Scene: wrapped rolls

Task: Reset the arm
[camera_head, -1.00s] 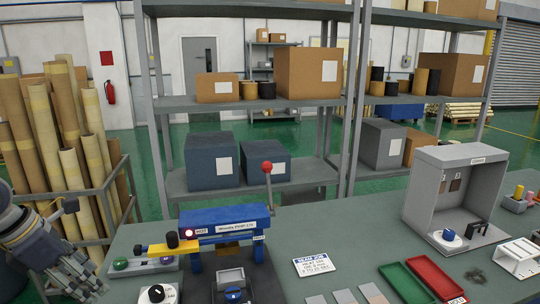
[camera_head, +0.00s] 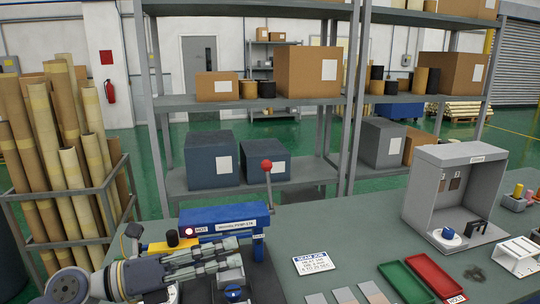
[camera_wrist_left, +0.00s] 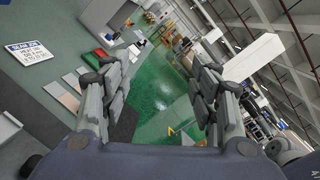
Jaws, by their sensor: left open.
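My left gripper (camera_head: 236,260) reaches in from the lower left in the head view, in front of the blue press with the red-knobbed lever. Its fingers point right and cover part of the press and the controls left of it. In the left wrist view the two fingers of the left gripper (camera_wrist_left: 160,65) are spread apart with nothing between them. The blue press (camera_head: 222,218) stands on the grey-green workbench (camera_head: 330,230). Whether the fingers touch the press cannot be told. My right gripper is not in view.
A white sign (camera_head: 314,263), a green tray (camera_head: 405,283), a red tray (camera_head: 434,275) and a grey booth (camera_head: 425,195) are on the bench to the right. Rolls in a rack (camera_head: 95,195) stand at the left. Shelving with boxes is behind. The bench beyond the sign is clear.

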